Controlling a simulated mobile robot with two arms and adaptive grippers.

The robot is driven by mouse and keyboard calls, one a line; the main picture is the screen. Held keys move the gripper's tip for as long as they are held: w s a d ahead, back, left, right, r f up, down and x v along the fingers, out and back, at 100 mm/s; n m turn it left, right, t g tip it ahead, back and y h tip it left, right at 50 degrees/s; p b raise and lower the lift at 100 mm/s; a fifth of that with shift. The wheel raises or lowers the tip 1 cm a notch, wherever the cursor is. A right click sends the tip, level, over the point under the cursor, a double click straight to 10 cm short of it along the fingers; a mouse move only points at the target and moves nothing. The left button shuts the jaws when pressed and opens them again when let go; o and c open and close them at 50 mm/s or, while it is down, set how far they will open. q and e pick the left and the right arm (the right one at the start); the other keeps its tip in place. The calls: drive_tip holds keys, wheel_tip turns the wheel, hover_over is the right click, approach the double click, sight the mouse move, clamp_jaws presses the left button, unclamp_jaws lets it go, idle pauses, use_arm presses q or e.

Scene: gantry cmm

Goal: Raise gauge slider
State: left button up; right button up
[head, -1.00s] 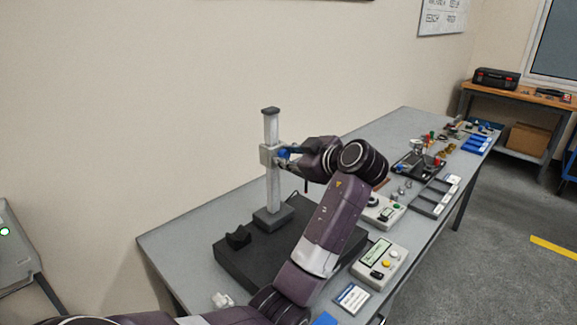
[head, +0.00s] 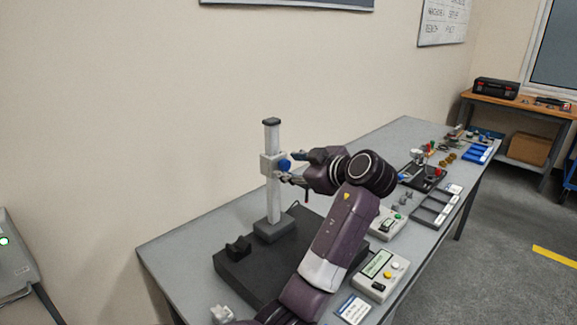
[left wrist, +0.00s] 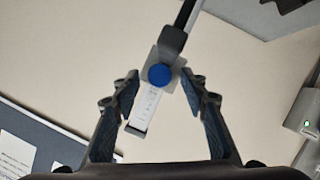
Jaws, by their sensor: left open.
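The gauge stand has a light grey upright column (head: 273,203) on a dark foot. Its slider (head: 267,165) sits on the upper part of the column, below the dark top cap. A round blue knob (head: 284,165) is on the slider's right side in the head view. In the left wrist view the blue knob (left wrist: 160,75) faces the camera, centred between the fingertips. My left gripper (head: 296,170) is open at the knob's right, with nothing held; its spread fingers also show in the left wrist view (left wrist: 160,84). My right gripper is out of view.
The stand rests on a black plate (head: 233,282) with a small dark V-shaped block (head: 238,248). Grey display boxes (head: 380,270) stand right of my arm. Trays and small parts fill the far end of the table (head: 180,250). The wall is behind.

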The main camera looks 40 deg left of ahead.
use_arm(q)
drive_tip(key=v, duration=1)
drive_tip(key=shift+d, duration=0.25)
drive_tip(key=shift+r, duration=0.1)
